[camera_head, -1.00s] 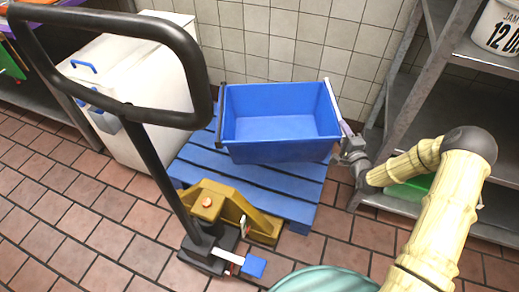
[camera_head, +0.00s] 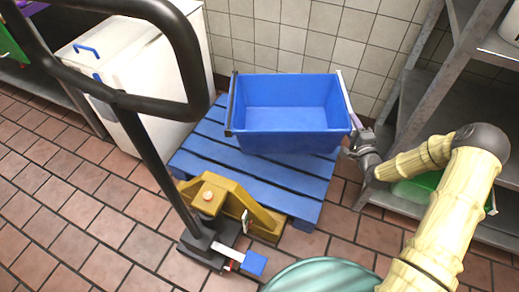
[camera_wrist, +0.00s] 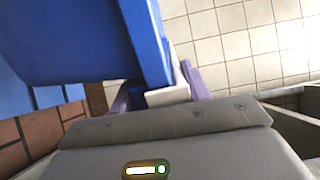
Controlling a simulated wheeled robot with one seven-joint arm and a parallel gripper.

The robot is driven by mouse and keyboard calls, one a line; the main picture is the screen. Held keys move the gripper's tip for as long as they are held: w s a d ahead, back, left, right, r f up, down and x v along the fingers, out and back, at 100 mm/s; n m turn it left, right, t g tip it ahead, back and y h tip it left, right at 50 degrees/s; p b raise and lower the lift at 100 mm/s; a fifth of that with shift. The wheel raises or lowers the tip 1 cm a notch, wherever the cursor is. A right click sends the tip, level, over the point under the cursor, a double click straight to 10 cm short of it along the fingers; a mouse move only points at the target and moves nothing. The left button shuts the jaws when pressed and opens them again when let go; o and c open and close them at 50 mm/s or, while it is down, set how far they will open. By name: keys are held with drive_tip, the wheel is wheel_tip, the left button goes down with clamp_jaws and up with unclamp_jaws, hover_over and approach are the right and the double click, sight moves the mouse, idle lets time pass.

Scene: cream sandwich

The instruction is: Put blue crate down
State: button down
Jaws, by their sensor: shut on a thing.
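The blue crate (camera_head: 290,128) is open-topped and empty, roughly level, over the back right part of the blue pallet (camera_head: 215,163). Whether its base touches the pallet slats cannot be told. My gripper (camera_head: 354,128) is at the crate's right side, shut on its pale right handle. In the wrist view, my gripper's purple fingers (camera_wrist: 160,93) are on either side of the white handle piece, and the blue crate wall (camera_wrist: 75,40) fills the upper left.
A yellow pallet jack (camera_head: 208,195) with a tall black handle stands at the pallet's front left. A white cooler (camera_head: 150,75) stands to the left. A metal shelf (camera_head: 412,90) is close on the right, a tiled wall (camera_head: 265,35) behind. A teal round thing (camera_head: 325,277) is at the front.

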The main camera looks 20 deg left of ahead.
wheel_tip(320, 180, down, 19)
drive_tip(key=b, duration=1.9)
drive_tip(key=shift+f, duration=0.15)
drive_tip(key=shift+w+a, duration=0.1)
drive_tip(key=shift+w, duration=0.05)
drive_tip(key=s+d+r+m+t+h+p, duration=0.1)
drive_tip(key=s+r+p, duration=0.5)
drive_tip(key=r+p, duration=1.3)
drive_tip(key=s+d+r+m+t+h+p, duration=0.1)
drive_tip(key=s+d+r+m+h+p, duration=0.2)
drive_tip(key=r+p, duration=1.6)
drive_tip(key=s+d+r+m+h+p, duration=0.2)
drive_tip(key=s+d+r+h+p, duration=0.3)
drive_tip(key=r+p, duration=1.4)
drive_tip(key=s+d+p, duration=0.1)
drive_tip(key=s+p, duration=0.2)
drive_tip(key=p, duration=0.9)
drive_tip(key=shift+s+t+p, duration=0.35)
drive_tip(key=shift+s+t, duration=0.05)
drive_tip(key=shift+f+h, duration=0.1)
drive_tip(key=shift+h, duration=0.2)
